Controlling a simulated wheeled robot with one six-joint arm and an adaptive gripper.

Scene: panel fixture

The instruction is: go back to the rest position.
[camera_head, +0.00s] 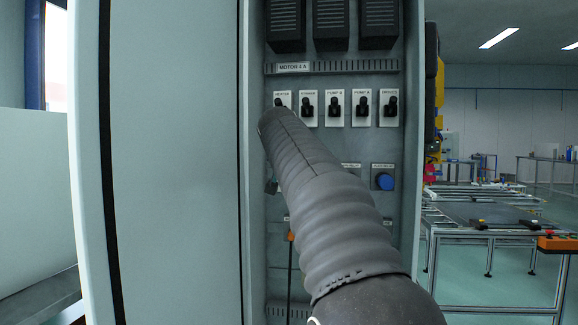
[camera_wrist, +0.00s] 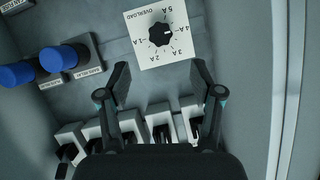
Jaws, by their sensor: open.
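My gripper (camera_wrist: 160,77) shows in the wrist view with its two dark fingers spread wide apart and nothing between them. A white overload dial plate (camera_wrist: 147,52) with a black knob (camera_wrist: 161,35) lies beyond the fingertips, its lettering upside down; the knob's white mark seems to face 4A. In the head view my ribbed grey arm reaches from the lower right up to the panel (camera_head: 288,85), ending by the leftmost switch. The arm hides the gripper and the dial there.
A row of black switches on white plates (camera_head: 335,108) crosses the panel, and also shows in the wrist view (camera_wrist: 160,122) close to the fingers. Blue buttons (camera_wrist: 58,59) sit at left there. A grey cabinet door (camera_head: 175,160) stands left; workbenches (camera_head: 490,225) stand right.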

